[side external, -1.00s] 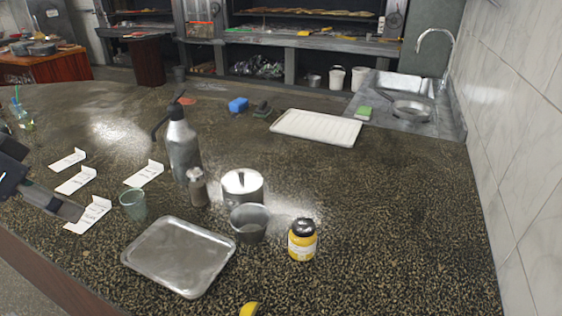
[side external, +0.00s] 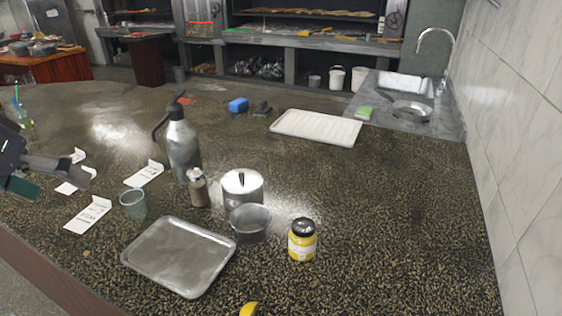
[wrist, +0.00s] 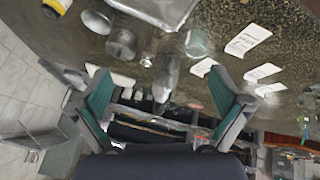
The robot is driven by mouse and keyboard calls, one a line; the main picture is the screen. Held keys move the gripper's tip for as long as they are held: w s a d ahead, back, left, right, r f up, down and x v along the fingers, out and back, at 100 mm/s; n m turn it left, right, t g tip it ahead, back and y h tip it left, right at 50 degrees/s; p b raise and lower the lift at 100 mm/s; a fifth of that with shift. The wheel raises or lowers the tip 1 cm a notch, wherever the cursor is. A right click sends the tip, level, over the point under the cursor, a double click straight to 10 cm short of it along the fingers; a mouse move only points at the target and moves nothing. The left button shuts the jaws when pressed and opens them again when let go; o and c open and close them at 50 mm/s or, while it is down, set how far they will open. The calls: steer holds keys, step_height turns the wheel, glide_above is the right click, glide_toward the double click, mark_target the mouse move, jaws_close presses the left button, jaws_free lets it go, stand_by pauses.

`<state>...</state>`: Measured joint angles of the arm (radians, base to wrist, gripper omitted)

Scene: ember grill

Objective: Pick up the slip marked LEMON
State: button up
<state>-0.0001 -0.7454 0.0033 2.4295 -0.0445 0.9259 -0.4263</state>
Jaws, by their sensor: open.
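My gripper (side external: 42,177) is open and empty at the left edge of the side view, above the counter. Its two teal-padded fingers stand wide apart in the wrist view (wrist: 160,82). Several white folded paper slips lie on the counter: a front slip (side external: 86,215), a slip by the green glass (side external: 144,174), a slip partly behind my gripper (side external: 66,188), and a back slip mostly hidden by it (side external: 78,156). The slips also show in the wrist view, the largest near the top right (wrist: 248,40). Their print is too small to read, so I cannot tell which says LEMON.
A green glass (side external: 133,204), a metal spray bottle (side external: 183,145), a pepper mill (side external: 197,188), a lidded pot (side external: 242,186) and a metal cup (side external: 250,222) stand right of the slips. A steel tray (side external: 180,256) lies in front, with a yellow jar (side external: 302,240) beyond it.

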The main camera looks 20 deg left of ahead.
steer(key=w+a+r+n, duration=0.4)
steer(key=w+r+n, duration=0.5)
steer(key=w+n, duration=0.25)
steer(key=n+g, duration=0.2)
steer(key=n, duration=1.8)
glide_above(88, 169)
steer(key=s, duration=0.7)
step_height(88, 169, down, 19)
steer(key=shift+y, duration=0.4)
steer(key=x, duration=1)
steer(key=w+x, duration=0.1)
steer(key=x, duration=0.4)
steer(key=shift+w+d+f, duration=0.1)
steer(key=shift+d, duration=0.25)
